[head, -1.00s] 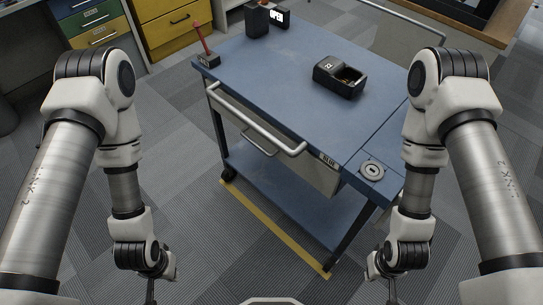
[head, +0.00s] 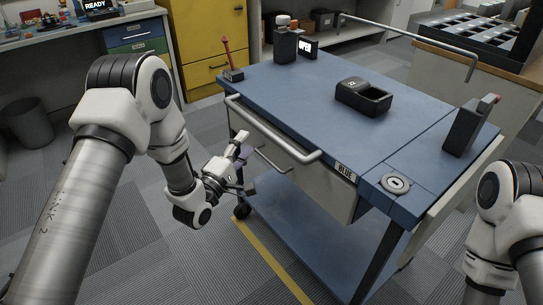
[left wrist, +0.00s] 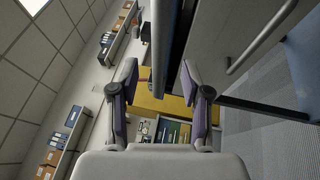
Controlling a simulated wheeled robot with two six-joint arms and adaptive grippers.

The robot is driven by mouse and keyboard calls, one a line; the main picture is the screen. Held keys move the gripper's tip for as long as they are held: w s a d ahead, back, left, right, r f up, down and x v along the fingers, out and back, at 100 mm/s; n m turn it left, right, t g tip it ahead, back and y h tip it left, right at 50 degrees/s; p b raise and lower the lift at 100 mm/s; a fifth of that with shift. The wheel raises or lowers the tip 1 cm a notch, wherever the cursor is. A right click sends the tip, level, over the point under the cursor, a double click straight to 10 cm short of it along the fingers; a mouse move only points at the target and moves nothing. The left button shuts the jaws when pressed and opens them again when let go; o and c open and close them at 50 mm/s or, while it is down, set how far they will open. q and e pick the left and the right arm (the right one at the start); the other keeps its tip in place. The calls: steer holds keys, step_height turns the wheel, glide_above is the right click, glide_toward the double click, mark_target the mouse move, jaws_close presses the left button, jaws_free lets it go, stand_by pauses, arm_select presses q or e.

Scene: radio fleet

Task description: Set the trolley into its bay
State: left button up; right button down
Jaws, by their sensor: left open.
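The trolley (head: 300,100) is a blue-topped cart with a drawer, a lower blue shelf (head: 310,240) and a "BLUE" label on its front. A long light-grey handle bar (head: 270,130) runs along its near side. My left gripper (head: 246,163) is open beside the near side, close below the handle bar. In the left wrist view, a grey bar (left wrist: 158,40) reaches between the spread fingers, and neither finger is visibly closed on it. My right arm is at the lower right; its gripper is out of frame.
A yellow floor line (head: 270,260) runs beside and under the trolley. A black bin (head: 363,97) and a black device (head: 470,125) stand on its top. Yellow cabinets (head: 212,45) stand behind left, a wooden-topped counter (head: 450,60) behind right.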

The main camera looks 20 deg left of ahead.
mark_target(258, 127)
arm_select(q)
steer(key=x, duration=0.8)
steer(key=shift+a, duration=0.1)
jaws_close()
